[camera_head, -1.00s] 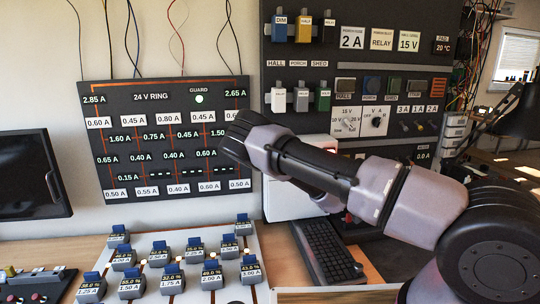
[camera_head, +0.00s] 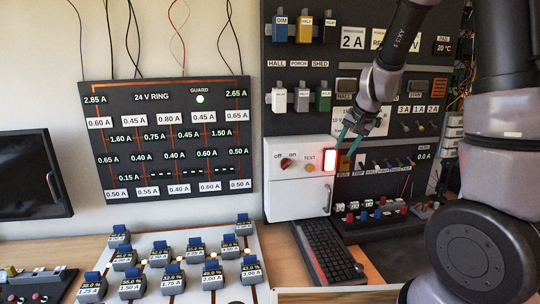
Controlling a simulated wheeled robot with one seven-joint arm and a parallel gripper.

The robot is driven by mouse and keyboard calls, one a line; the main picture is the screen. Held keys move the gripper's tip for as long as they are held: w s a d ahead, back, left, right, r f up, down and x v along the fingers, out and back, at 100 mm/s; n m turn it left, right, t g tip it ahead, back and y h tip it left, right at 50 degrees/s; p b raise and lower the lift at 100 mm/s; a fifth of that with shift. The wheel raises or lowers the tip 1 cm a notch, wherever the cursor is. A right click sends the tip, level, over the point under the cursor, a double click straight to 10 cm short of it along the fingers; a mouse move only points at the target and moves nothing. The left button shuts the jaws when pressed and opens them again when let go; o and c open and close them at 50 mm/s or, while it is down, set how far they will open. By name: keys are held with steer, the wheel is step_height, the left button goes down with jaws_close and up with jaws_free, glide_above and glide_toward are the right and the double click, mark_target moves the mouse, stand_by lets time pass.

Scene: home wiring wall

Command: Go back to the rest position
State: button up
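My gripper (camera_head: 347,143) hangs from my raised arm in front of the dark panel, right of the white box (camera_head: 296,190). Its teal fingertips point down and left, close to a lit red-rimmed lamp (camera_head: 331,161) at the box's right edge. I cannot tell whether the fingers touch anything there, or how far apart they are.
The 24 V RING board (camera_head: 165,145) hangs at left with its GUARD light green. Below it, a white board (camera_head: 250,290) holds several blue-topped breakers. A keyboard (camera_head: 326,253) lies right of it. A dark monitor (camera_head: 32,175) stands far left.

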steer(key=s+r+t, duration=0.1)
steer(key=s+r, duration=0.7)
steer(key=s, duration=0.4)
steer(key=s+d+r+n, duration=0.1)
steer(key=s+r, duration=0.8)
steer(key=s, duration=0.2)
steer(key=shift+s+d+r+n+t, duration=0.3)
steer(key=shift+s+t, duration=0.1)
